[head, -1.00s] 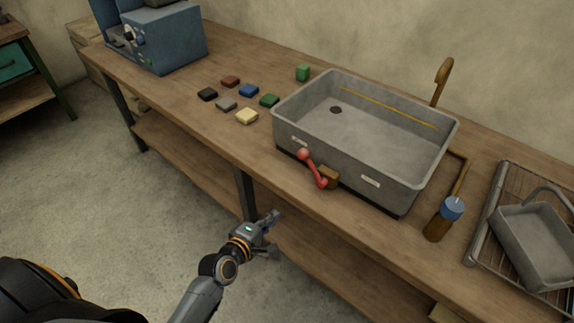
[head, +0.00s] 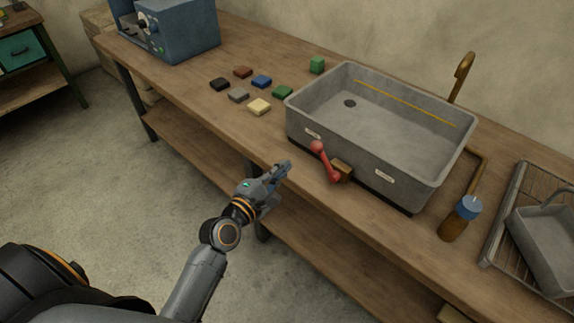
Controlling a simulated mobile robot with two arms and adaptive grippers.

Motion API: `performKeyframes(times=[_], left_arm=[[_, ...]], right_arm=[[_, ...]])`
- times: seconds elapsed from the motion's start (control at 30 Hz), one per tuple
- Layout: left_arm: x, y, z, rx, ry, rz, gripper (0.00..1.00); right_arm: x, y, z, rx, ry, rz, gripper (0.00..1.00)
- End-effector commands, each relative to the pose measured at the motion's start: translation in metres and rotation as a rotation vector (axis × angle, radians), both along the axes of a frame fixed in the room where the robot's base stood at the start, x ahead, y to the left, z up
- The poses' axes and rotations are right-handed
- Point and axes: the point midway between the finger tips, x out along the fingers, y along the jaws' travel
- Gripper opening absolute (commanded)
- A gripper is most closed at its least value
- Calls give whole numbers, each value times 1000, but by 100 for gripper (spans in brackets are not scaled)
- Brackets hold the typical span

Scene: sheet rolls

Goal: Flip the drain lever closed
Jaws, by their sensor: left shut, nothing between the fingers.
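The red drain lever (head: 324,161) is on the front wall of the grey sink basin (head: 410,160). Its round knob end points up and to the left, and its lower end meets a brass block (head: 342,171). My left gripper (head: 283,170) is shut and empty. It is in front of the bench edge, to the left of the lever and apart from it. My right gripper is not in view.
Several small coloured blocks, one of them cream (head: 259,106), lie left of the basin. A blue machine (head: 178,30) stands at the far left. A blue-capped bottle (head: 460,218) and a wire rack (head: 506,215) are at the right. A brass faucet (head: 462,75) rises behind the basin.

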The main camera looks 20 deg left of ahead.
Motion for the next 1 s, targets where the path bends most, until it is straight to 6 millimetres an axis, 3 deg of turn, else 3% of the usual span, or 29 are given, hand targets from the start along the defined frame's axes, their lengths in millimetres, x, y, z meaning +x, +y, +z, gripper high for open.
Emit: performKeyframes(times=[0.37,0.63,1.0], left_arm=[[79,-16,-4,1,-1,-1,0],[62,-43,11,-1,1,0,0],[59,-47,12,2,0,0,0]], right_arm=[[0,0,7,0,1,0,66],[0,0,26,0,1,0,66],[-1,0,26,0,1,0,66]])
